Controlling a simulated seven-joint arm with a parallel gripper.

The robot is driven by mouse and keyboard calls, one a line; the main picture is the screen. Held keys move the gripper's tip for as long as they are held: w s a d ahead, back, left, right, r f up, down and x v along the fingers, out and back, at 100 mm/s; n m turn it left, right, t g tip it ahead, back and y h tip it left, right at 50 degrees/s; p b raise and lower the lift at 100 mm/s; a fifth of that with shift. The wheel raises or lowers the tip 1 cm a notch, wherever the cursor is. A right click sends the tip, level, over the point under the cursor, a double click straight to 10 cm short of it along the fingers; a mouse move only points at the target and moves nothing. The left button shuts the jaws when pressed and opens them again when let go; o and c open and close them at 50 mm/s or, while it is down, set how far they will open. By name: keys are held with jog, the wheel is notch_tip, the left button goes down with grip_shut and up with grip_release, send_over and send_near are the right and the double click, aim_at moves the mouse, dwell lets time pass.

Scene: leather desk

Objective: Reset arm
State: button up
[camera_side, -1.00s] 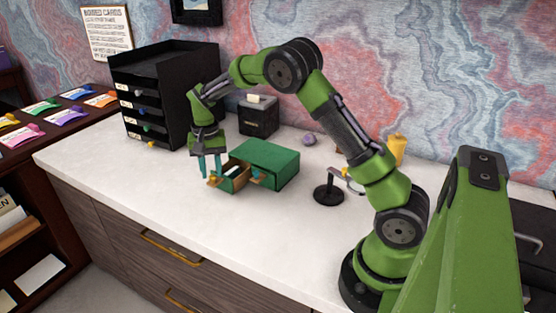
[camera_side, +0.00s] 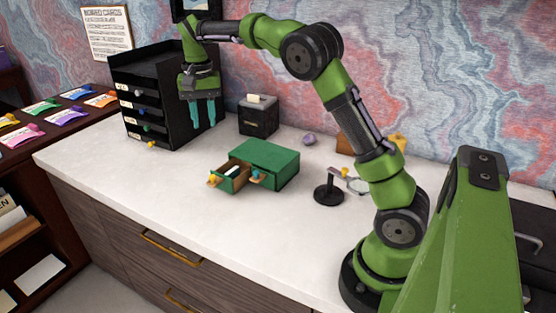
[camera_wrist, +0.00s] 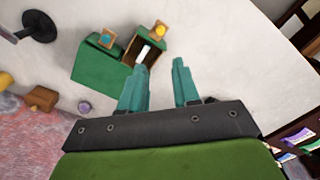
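My gripper (camera_side: 202,113) is raised in the air in the side view, in front of the black drawer tower, with its teal fingers pointing down. In the wrist view the two fingers (camera_wrist: 160,82) stand apart with nothing between them, so it is open and empty. A green box (camera_side: 265,160) stands on the white counter below and to the right of my gripper. One of its drawers (camera_side: 233,178) is pulled out and holds something white. The box also shows in the wrist view (camera_wrist: 100,72), apart from the fingers.
A black drawer tower (camera_side: 165,75) stands close behind my gripper. A black box (camera_side: 258,117) stands right of it. A magnifier stand (camera_side: 328,193) and a small purple object (camera_side: 309,139) are on the counter (camera_side: 130,190). The counter's front left is clear.

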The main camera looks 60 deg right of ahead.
jog(key=s+a+n+t+y, duration=0.1)
jog(key=s+a+n+t, duration=0.2)
jog(key=s, duration=0.9)
jog(key=s+a+r+n+t+y, duration=0.1)
jog(key=s+a+n+t, duration=0.2)
jog(key=s+a, duration=0.5)
jog(key=s+t, duration=0.1)
jog(key=s, duration=0.4)
jog(key=shift+s, duration=0.2)
